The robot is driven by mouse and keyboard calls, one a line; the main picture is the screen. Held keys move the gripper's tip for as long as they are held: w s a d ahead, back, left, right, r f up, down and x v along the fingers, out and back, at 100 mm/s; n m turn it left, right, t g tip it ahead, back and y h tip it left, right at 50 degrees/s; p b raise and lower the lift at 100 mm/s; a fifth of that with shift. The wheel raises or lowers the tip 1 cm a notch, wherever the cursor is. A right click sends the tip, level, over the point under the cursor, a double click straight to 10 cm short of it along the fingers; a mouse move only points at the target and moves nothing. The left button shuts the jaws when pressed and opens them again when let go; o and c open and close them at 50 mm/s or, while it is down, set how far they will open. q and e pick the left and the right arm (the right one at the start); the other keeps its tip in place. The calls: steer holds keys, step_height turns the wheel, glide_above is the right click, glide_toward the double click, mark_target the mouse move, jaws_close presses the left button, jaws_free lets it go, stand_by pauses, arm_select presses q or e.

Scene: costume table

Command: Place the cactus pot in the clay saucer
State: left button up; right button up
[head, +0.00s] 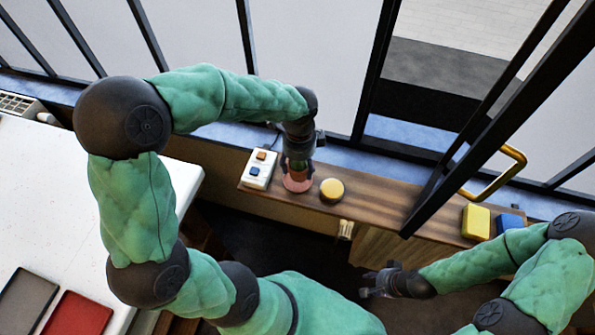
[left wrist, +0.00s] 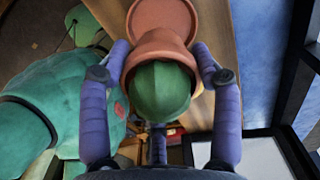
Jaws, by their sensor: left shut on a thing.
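The cactus pot, a terracotta pot with a green cactus, shows in the left wrist view (left wrist: 163,90) between the fingers of my left gripper (left wrist: 160,65). In the head view the pot (head: 297,171) is small and partly covered by my left gripper (head: 298,160). My left gripper is shut on the pot's sides. The clay saucer (head: 297,184) lies on the wooden shelf, just below the pot in the picture; it also shows beyond the pot in the left wrist view (left wrist: 164,16). Whether the pot touches the saucer is hidden. My right gripper (head: 376,283) is away from the shelf, low at the right; its fingers are too small to read.
On the wooden shelf (head: 385,208), a white switch box (head: 259,170) stands left of the saucer and a round yellow object (head: 331,190) close to its right. Yellow (head: 475,222) and blue (head: 509,222) blocks lie at the right, near a dark window frame with a brass handle (head: 508,172).

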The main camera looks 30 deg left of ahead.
mark_target(298, 170)
arm_select(q)
steer(key=shift+w+a+f+b, duration=0.2)
steer(key=shift+f+b, duration=0.2)
steer(key=shift+f, duration=0.6)
steer(key=shift+w+a+f+b, duration=0.15)
steer(key=shift+f+b, duration=0.2)
steer(key=shift+f, duration=0.65)
steer(key=shift+s, duration=0.15)
steer(key=shift+f, duration=0.1)
steer(key=o, duration=1.3)
steer(key=shift+c, duration=0.2)
step_height(298, 170, up, 12)
steer(key=p, duration=0.4)
